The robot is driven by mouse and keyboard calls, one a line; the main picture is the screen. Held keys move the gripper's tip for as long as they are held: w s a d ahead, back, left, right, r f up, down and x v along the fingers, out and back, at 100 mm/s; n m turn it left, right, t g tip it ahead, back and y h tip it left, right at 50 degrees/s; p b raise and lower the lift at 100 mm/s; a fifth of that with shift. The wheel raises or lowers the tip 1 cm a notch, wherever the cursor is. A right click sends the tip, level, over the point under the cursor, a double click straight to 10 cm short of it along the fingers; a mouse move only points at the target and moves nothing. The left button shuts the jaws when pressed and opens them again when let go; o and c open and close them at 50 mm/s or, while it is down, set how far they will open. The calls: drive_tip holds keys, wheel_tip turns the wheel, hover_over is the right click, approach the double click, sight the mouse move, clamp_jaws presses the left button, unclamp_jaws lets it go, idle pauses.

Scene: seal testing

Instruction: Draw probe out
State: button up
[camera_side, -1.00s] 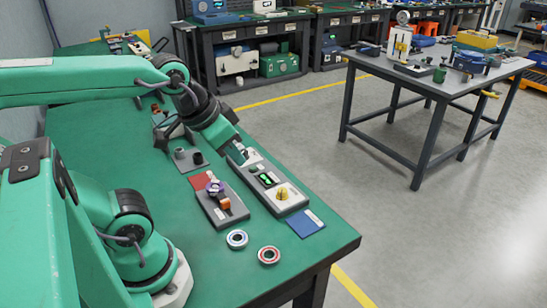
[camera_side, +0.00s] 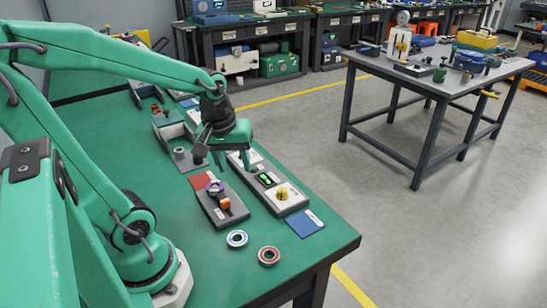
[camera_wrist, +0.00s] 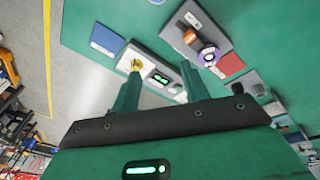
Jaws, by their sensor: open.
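A grey block (camera_side: 215,211) on the green bench carries a purple ring-like part (camera_side: 215,187) and an orange part (camera_side: 223,203). They also show in the wrist view, the orange part (camera_wrist: 189,36) beside the purple ring (camera_wrist: 208,55). Which of these is the probe I cannot tell for sure. A longer tester (camera_side: 290,206) with a lit green display (camera_side: 265,179) and a yellow knob (camera_side: 282,193) stands to its right. My gripper (camera_side: 236,168) points down above the far ends of both units. Its fingers (camera_wrist: 160,70) are apart with nothing between them.
A red card (camera_side: 200,181) lies left of the block and a blue card (camera_side: 306,223) right of the tester. Two rings, one blue-rimmed (camera_side: 237,239) and one red-rimmed (camera_side: 269,256), lie near the front. A small grey stand (camera_side: 186,161) is behind. The front of the bench is mostly clear.

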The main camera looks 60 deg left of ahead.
sight(225, 200)
drive_tip(key=a+f+n, duration=0.1)
drive_tip(key=f+n, duration=0.1)
drive_tip(key=a+f+n+g, duration=0.1)
drive_tip(key=a+f+n, duration=0.1)
drive_tip(key=n, duration=0.1)
drive_tip(key=s+a+f+n+g, duration=0.1)
drive_tip(key=a+f+n, duration=0.1)
drive_tip(key=f, duration=0.1)
drive_tip(key=shift+a+n+h, duration=0.25)
drive_tip(key=shift+n+h, duration=0.05)
drive_tip(key=shift+n, duration=0.1)
drive_tip(key=shift+f, duration=0.15)
drive_tip(key=shift+f, duration=3.75)
drive_tip(key=shift+c, duration=0.4)
